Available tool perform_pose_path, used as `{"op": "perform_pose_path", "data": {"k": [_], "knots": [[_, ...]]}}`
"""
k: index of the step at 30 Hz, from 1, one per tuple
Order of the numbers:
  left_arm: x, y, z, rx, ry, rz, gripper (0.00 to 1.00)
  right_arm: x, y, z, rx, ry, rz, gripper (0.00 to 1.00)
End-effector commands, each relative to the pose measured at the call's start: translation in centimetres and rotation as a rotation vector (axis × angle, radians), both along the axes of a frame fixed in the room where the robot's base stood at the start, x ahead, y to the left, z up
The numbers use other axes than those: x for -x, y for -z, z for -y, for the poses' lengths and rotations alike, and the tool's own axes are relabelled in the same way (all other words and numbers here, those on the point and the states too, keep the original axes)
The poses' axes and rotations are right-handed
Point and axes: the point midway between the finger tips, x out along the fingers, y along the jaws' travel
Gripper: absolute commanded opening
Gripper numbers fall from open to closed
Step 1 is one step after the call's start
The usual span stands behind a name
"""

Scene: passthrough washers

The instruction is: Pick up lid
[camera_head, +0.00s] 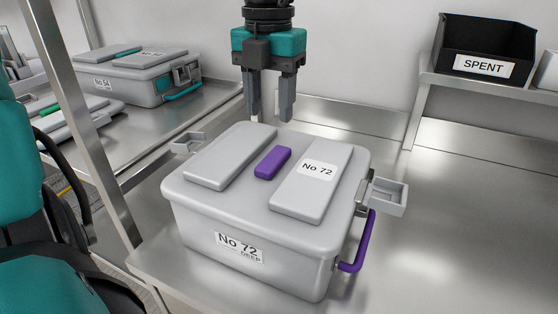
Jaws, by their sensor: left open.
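The grey lid (238,149) sits on the grey container (208,227) labelled "No 72 DEEP" in the middle of the metal bench. The lid has two raised panels, a purple block (272,163) between them and a "No 72" label. My left gripper (270,112) is open and empty, pointing down above the lid's far edge, beyond the purple block. It appears apart from the lid. My right gripper is not in view.
The side latches (388,195) stick outward, with a purple handle (360,246) below the right one. A black "SPENT" bin (484,46) is on a shelf at right. Container "No 54" (137,88) stands behind a metal post (82,122) at left. Bench right of the container is clear.

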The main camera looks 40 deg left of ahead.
Motion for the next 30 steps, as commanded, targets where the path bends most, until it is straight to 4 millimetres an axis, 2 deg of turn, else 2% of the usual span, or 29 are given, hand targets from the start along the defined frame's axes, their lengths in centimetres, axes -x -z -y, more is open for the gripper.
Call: {"op": "perform_pose_path", "data": {"k": [1, 4, 11, 21, 30], "knots": [[0.1, 1.1, 0.0, 0.000, 0.000, -0.004, 0.49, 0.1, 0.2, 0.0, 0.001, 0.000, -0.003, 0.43], [0.0, 2.8, 0.0, 0.001, -0.001, -0.004, 0.49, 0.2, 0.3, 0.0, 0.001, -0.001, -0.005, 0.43], [-0.1, 4.5, 0.0, 0.001, 0.000, -0.002, 0.49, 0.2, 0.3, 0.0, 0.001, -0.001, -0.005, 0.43], [-0.6, 9.0, 0.1, 0.001, -0.001, -0.001, 0.49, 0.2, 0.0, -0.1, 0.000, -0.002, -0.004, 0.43], [-0.6, 9.4, 0.1, 0.001, -0.001, 0.002, 0.48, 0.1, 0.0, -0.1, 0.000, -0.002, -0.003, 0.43]]}}
